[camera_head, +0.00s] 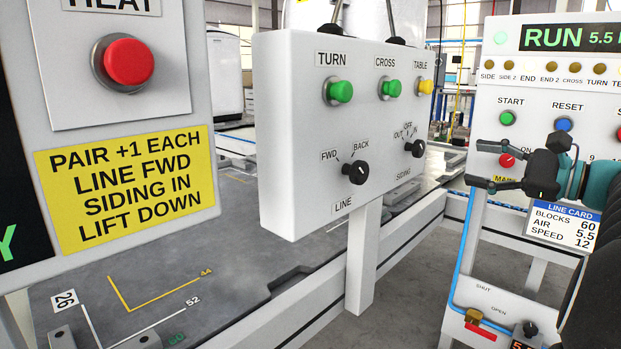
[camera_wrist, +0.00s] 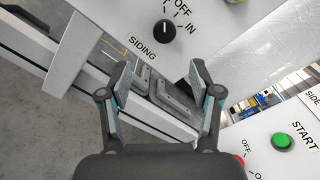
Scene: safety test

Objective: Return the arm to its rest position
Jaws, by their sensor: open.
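My gripper (camera_head: 477,165) is at the right in the head view, in front of the RUN panel, with its fingers pointing left. In the wrist view my gripper (camera_wrist: 161,85) has its two fingers spread wide, with nothing between them. The black SIDING knob (camera_head: 415,148) on the white control box (camera_head: 300,130) is left of the fingers and apart from them. The same knob (camera_wrist: 165,30) shows beyond the fingertips in the wrist view. My dark arm enters from the right edge of the head view.
The RUN panel (camera_head: 545,95) stands close behind my gripper, with a green START button (camera_head: 507,118) and blue RESET button (camera_head: 564,124). A LINE knob (camera_head: 355,172) is on the control box. A red HEAT button (camera_head: 128,61) is at left. Grey floor (camera_head: 400,300) is open below.

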